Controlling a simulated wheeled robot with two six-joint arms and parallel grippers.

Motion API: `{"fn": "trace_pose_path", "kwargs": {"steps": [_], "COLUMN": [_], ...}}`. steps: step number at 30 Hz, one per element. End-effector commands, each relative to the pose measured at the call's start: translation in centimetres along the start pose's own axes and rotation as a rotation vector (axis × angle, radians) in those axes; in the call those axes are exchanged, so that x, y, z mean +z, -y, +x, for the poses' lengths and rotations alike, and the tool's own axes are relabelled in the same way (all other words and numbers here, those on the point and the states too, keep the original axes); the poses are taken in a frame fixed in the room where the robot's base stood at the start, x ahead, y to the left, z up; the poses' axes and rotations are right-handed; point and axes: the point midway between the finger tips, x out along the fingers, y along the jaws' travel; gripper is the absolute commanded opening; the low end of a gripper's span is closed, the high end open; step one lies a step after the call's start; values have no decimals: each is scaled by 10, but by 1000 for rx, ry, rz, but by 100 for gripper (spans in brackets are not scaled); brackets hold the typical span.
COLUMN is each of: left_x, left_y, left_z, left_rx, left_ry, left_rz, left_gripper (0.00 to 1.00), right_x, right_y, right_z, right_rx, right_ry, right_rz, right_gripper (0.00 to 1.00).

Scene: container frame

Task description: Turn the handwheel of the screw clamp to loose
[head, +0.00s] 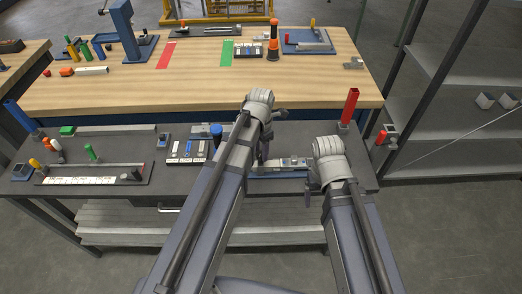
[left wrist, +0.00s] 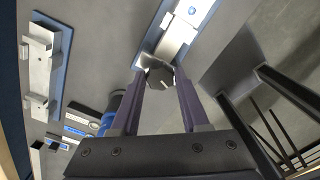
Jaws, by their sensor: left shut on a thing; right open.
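The screw clamp (head: 292,162) is a silver block on a blue base on the dark front bench, partly hidden by my arms. In the left wrist view the clamp (left wrist: 177,38) lies straight ahead of the fingers. Its dark, many-sided handwheel (left wrist: 160,77) has a pale mark on its face. My left gripper (left wrist: 159,82) is shut on the handwheel, a finger on each side. In the head view my left gripper (head: 264,162) is at the clamp's left end. My right gripper (head: 311,184) is open, to the right and in front of the clamp; its fingers are mostly hidden.
A blue-knobbed device (head: 216,131) and a panel of blocks (head: 187,150) stand left of the clamp. A red upright post (head: 349,106) stands at the bench's right. A wooden table (head: 190,85) lies behind, and grey shelves (head: 450,130) stand at right.

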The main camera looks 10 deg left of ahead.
Motion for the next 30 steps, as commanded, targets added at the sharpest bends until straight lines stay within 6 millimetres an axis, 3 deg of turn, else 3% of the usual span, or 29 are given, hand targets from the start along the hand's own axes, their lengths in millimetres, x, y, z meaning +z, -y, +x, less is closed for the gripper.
{"fn": "trace_pose_path", "kwargs": {"steps": [22,23,30], "left_x": [0,0,0], "left_y": [0,0,0], "left_z": [0,0,0], "left_rx": [0,0,0], "left_ry": [0,0,0], "left_rz": [-74,-74,-74], "left_gripper": [0,48,75], "right_x": [0,0,0], "right_y": [0,0,0], "right_z": [0,0,0], "right_rx": [0,0,0], "right_ry": [0,0,0], "right_rz": [0,0,0], "right_gripper": [81,81,81]}}
